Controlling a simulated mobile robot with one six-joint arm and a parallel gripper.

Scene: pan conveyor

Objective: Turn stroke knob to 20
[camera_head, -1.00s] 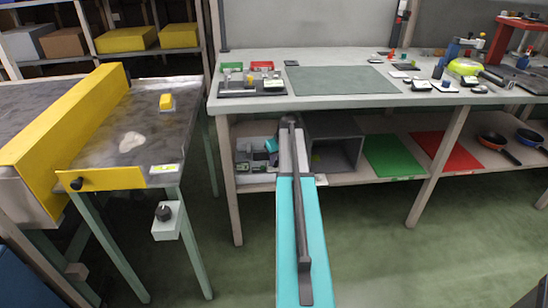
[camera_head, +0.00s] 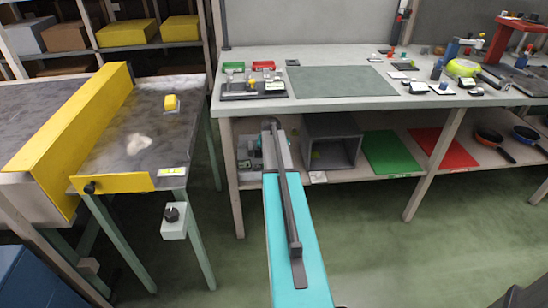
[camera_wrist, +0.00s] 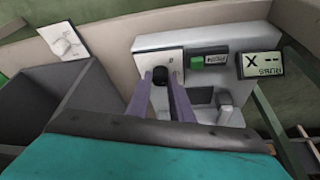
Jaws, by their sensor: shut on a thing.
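A pale machine (camera_wrist: 145,44) shows in the wrist view, with a black knob (camera_wrist: 158,74) on its face. My gripper (camera_wrist: 160,82) has its two fingers on either side of the knob, shut on it. The knob's pointer and the small marks around it are too small or covered to read. To the right are a green switch (camera_wrist: 197,62) and a display (camera_wrist: 261,65) reading "X --" with upside-down "RUBS". In the head view the machine (camera_head: 245,158) sits on the lower shelf, partly hidden behind my arm.
A grey open box (camera_head: 333,140) stands right beside my arm on the shelf; its wall fills the left of the wrist view (camera_wrist: 85,105). A white card (camera_wrist: 65,40) lies nearby. The bench top (camera_head: 330,56) is above. Another black knob (camera_head: 171,214) hangs on the left table.

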